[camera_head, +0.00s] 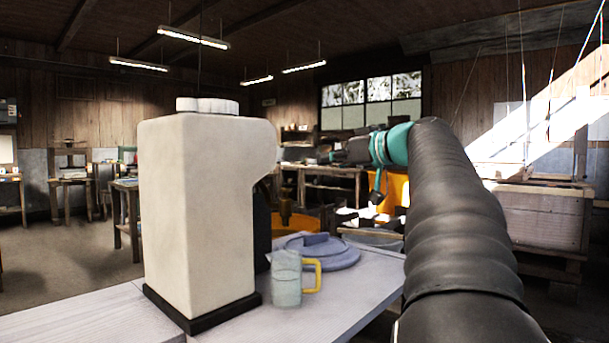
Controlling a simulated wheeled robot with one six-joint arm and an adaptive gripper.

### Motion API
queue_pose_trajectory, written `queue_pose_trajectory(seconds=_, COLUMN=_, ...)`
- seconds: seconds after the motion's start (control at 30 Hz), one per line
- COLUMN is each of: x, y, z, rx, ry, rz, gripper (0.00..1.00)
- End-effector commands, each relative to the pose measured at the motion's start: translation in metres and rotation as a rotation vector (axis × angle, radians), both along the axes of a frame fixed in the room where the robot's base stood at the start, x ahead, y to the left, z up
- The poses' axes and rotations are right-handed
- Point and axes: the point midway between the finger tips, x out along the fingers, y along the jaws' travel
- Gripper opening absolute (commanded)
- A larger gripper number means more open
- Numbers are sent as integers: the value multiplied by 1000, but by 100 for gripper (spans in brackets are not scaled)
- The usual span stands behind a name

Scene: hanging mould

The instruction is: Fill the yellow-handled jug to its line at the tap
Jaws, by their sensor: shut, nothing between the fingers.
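The jug (287,280) stands upright on the pale table, just right of the big cream block. Its body is a cloudy grey-blue and its yellow handle (317,275) points right. I cannot make out its line or any liquid in it. My gripper (328,156) is up in the air, above and to the right of the jug in the picture, past the teal wrist. It points left, is shut and holds nothing. It is small and dark against the background, and clearly apart from the jug. I cannot pick out a tap; the block may hide it.
A tall cream block (197,215) with a white cap stands on a dark base on the table (345,300). A flat blue-grey round piece (335,257) lies behind the jug. My arm fills the right side. Workbenches stand further back; open floor shows at left.

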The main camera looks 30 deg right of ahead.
Motion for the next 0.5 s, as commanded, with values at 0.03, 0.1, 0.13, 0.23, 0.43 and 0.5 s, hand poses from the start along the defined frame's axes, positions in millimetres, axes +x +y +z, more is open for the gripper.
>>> queue_pose_trajectory(seconds=0.03, x=4, y=2, z=-1, rx=1, ry=1, rz=2, gripper=0)
queue_pose_trajectory(seconds=0.1, x=12, y=5, z=-2, rx=2, ry=3, rz=3, gripper=0)
queue_pose_trajectory(seconds=0.13, x=16, y=6, z=-3, rx=2, ry=2, rz=3, gripper=0)
queue_pose_trajectory(seconds=0.23, x=32, y=13, z=-5, rx=1, ry=2, rz=3, gripper=0)
queue_pose_trajectory(seconds=0.43, x=67, y=26, z=-11, rx=1, ry=2, rz=3, gripper=0)
queue_pose_trajectory(seconds=0.5, x=79, y=30, z=-13, rx=2, ry=3, rz=2, gripper=0)
